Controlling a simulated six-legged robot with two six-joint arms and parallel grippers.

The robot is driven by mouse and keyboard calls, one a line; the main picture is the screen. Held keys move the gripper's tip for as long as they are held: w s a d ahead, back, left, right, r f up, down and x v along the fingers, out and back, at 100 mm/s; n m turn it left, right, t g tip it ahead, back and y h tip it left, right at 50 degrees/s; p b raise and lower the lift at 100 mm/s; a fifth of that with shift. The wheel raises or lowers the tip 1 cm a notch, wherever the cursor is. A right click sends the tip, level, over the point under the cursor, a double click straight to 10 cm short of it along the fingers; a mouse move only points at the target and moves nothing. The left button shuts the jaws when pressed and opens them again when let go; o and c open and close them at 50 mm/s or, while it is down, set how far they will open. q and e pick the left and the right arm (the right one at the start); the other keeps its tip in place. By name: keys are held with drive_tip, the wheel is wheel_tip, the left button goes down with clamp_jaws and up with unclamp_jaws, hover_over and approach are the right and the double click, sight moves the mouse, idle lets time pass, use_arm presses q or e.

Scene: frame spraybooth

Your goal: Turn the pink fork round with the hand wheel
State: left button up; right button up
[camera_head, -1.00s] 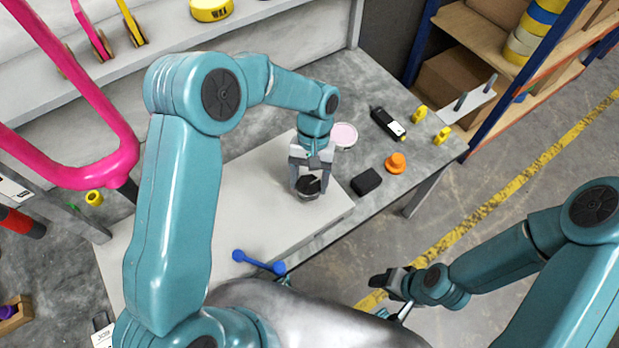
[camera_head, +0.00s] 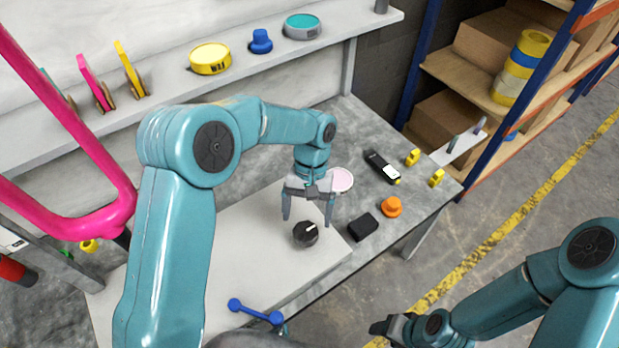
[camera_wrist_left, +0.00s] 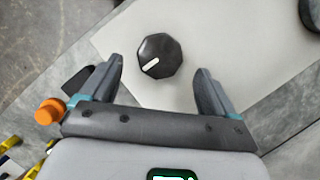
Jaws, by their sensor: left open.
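The pink fork (camera_head: 75,220), a thick bent tube, stands at the left edge of the head view, with part of it out of frame. The hand wheel appears to be the black faceted knob (camera_head: 306,235) with a white mark, on the pale panel (camera_head: 245,235). It also shows in the left wrist view (camera_wrist_left: 160,57). My left gripper (camera_head: 307,220) is open and empty, just above and behind the knob. In the left wrist view the knob lies between the fingers (camera_wrist_left: 160,75), apart from both. My right gripper (camera_head: 385,326) is low at the right; its jaws are unclear.
A blue double-ended bar (camera_head: 256,312) lies at the panel's front edge. A shelf rack (camera_head: 480,90) stands at the back right.

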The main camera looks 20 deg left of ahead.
use_arm(q)
drive_tip(key=p+v, duration=0.1)
drive_tip(key=v, duration=1.1)
drive_tip(key=shift+p, duration=0.35)
